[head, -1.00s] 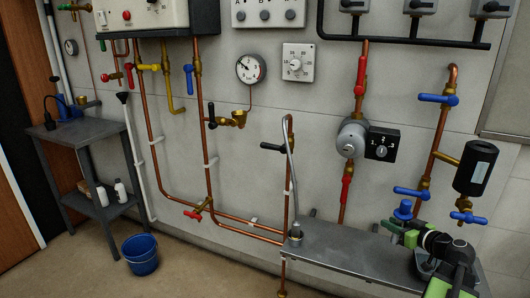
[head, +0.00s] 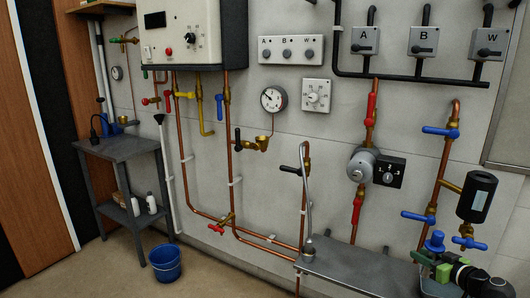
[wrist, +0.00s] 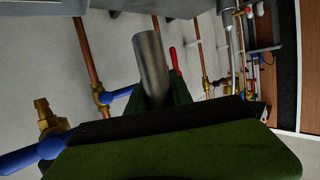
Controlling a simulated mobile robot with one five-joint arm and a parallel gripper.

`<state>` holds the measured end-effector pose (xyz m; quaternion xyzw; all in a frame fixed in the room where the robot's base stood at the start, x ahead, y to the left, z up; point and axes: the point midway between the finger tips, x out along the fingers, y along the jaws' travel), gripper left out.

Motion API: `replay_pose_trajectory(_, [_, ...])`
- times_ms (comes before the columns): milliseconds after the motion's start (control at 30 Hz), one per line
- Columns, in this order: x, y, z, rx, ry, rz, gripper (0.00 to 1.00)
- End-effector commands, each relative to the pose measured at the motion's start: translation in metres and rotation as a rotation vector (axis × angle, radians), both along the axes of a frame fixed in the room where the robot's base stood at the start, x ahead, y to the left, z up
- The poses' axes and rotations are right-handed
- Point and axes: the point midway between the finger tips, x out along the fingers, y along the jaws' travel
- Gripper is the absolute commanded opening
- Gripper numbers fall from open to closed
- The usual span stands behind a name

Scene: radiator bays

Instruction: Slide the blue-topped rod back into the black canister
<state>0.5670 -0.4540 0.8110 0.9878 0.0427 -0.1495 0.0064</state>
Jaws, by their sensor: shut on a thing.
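The black canister (head: 478,196) hangs on the copper pipework at the right of the head view, with a pale label on its front. My gripper (head: 436,266), with green fingers, is low at the right, below and left of the canister. It is shut on the blue-topped rod, whose blue top (head: 434,243) stands above the fingers. In the wrist view a plain grey metal cylinder (wrist: 152,62), apparently the rod's shaft, sticks out beyond the dark green fingers (wrist: 165,98). The rod is apart from the canister. The canister's opening cannot be made out.
Blue valve handles (head: 440,131) and (head: 469,243) jut out near the canister. A pump (head: 361,166) with red valves is to its left. A grey bench (head: 345,262) lies below, with a bent metal spout. A blue bucket (head: 165,263) stands on the floor.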

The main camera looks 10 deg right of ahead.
Motion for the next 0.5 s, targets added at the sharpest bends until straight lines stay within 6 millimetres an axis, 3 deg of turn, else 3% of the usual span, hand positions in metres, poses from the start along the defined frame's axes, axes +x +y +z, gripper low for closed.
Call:
replay_pose_trajectory(33, [0.000,0.000,0.019,0.000,-0.001,0.000,0.00])
replay_pose_trajectory(267, [0.000,0.000,0.080,0.000,-0.001,0.000,0.00])
replay_pose_trajectory(500, [0.000,0.000,0.171,0.000,-0.001,0.000,0.00])
